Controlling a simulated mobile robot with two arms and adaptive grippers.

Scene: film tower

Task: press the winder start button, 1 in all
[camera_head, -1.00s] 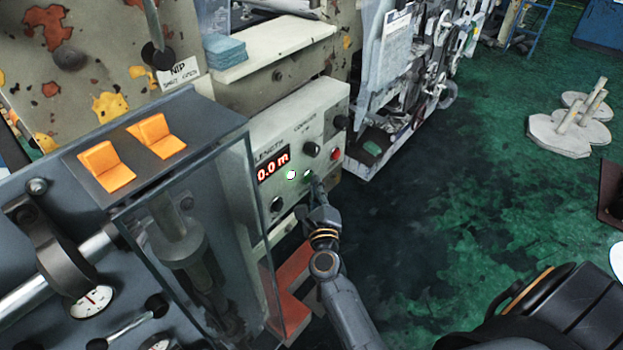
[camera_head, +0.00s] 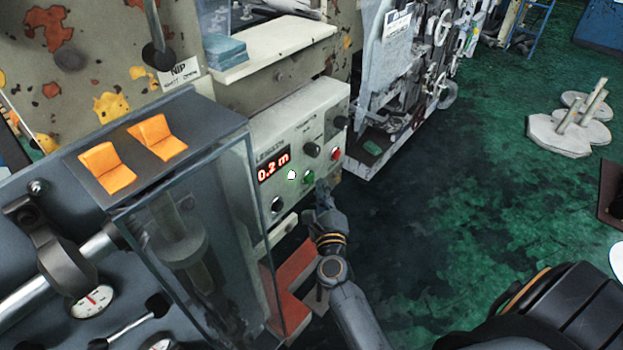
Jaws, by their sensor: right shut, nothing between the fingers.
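The winder control panel (camera_head: 273,205) is a pale box with a red length display (camera_head: 273,166) reading 0.2 m. A green button (camera_head: 308,177) sits on its face, right of a bright white one (camera_head: 291,175). A red button (camera_head: 336,154) is farther right. My right gripper (camera_head: 321,188) is shut and empty, just below and right of the green button, with a small gap that is hard to judge. My left gripper is not in view.
A clear guard box (camera_head: 190,250) stands left of my right arm. Two orange rocker switches (camera_head: 157,137) sit on the grey console. A red step (camera_head: 293,290) lies below the panel. Green floor (camera_head: 460,180) is open to the right.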

